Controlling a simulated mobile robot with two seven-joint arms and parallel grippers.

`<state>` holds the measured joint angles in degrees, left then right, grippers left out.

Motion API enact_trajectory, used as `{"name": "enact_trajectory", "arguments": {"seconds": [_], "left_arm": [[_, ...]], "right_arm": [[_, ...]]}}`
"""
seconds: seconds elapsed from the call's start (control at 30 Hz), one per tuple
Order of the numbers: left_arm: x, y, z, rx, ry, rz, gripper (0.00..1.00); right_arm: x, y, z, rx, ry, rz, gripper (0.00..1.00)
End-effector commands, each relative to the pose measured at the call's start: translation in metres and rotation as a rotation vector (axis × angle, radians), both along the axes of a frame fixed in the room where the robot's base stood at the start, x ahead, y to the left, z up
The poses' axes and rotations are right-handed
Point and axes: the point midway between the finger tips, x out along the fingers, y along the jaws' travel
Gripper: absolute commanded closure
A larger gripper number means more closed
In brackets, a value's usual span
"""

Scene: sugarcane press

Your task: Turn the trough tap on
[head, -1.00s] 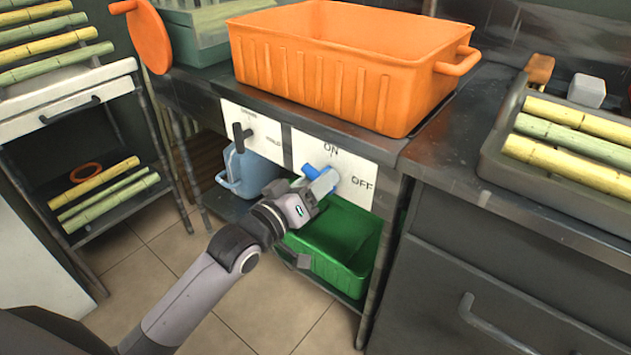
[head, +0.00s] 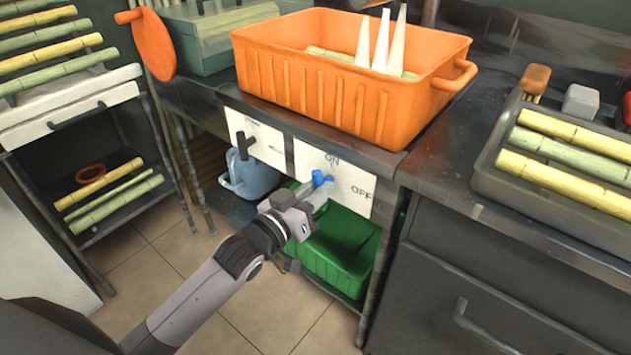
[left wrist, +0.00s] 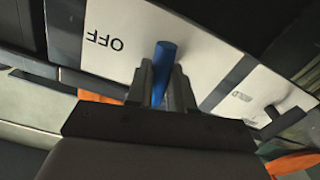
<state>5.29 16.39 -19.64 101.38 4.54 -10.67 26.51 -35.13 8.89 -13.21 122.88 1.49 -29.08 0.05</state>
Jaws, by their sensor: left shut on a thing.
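The blue tap handle (head: 320,178) is on a white panel (head: 350,194) below the orange trough (head: 330,92). The panel is marked ON above the handle and OFF to its right. My left gripper (head: 316,192) is shut on the handle, which points up toward the ON mark. In the left wrist view the blue handle (left wrist: 163,70) stands between the two fingers of my left gripper (left wrist: 162,84), and the OFF word shows upside down. Three white pointed streaks (head: 381,48) rise from inside the trough. My right gripper is out of view.
A black lever (head: 243,145) sits on the panel to the left. A green crate (head: 335,250) and a blue jug (head: 250,174) stand on the shelf below. A grey tray (head: 560,150) of cane lies at right. The tiled floor at lower left is clear.

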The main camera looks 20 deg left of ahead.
Motion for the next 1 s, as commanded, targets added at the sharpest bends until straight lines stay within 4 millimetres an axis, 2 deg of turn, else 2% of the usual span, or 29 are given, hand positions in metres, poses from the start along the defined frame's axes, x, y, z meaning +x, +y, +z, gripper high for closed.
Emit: {"name": "enact_trajectory", "arguments": {"seconds": [0.47,0.73,1.0], "left_arm": [[-0.002,-0.005,0.001,0.414,-0.150,-0.009,1.00],[-0.001,-0.005,0.000,0.586,-0.217,-0.009,0.97],[-0.001,-0.005,0.001,0.678,-0.255,-0.008,0.92]], "right_arm": [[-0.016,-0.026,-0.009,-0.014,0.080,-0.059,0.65],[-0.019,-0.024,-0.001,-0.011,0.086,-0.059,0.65],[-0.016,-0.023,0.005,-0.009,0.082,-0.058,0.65]]}}
